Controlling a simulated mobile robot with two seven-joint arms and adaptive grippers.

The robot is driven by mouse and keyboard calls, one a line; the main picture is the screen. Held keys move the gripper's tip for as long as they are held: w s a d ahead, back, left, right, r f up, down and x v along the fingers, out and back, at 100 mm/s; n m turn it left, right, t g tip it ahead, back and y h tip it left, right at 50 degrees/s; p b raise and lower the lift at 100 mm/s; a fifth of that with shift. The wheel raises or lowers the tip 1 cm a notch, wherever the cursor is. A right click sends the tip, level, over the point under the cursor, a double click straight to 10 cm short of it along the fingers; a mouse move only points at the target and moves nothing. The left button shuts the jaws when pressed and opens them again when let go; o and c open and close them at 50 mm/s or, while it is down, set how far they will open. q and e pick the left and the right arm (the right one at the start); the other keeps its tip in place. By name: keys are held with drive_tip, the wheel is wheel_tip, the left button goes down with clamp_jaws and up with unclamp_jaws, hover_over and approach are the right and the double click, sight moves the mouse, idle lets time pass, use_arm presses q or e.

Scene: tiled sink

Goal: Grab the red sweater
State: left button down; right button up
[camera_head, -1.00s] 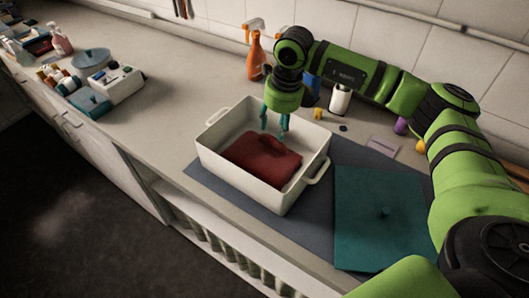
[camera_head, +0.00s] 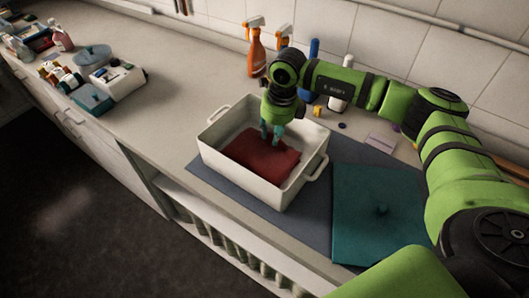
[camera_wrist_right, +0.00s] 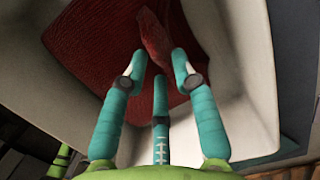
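The red sweater (camera_head: 262,164) lies folded on the floor of a white rectangular tub (camera_head: 238,183). It also fills the upper left of the right wrist view (camera_wrist_right: 85,45), where a raised fold (camera_wrist_right: 155,42) sticks up. My right gripper (camera_head: 272,137) reaches down into the tub over the sweater's far part. In the wrist view its teal fingers (camera_wrist_right: 160,72) are spread, with the fold just beyond and between the tips. I cannot tell whether they touch the cloth. My left gripper is not in view.
The tub stands on a grey mat (camera_head: 310,225) beside a flat teal lid (camera_head: 365,235) with a knob. An orange spray bottle (camera_head: 257,55) and other bottles stand behind. Boxes and bottles (camera_head: 115,80) crowd the far left. The counter left of the tub is clear.

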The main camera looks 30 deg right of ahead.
clamp_jaws()
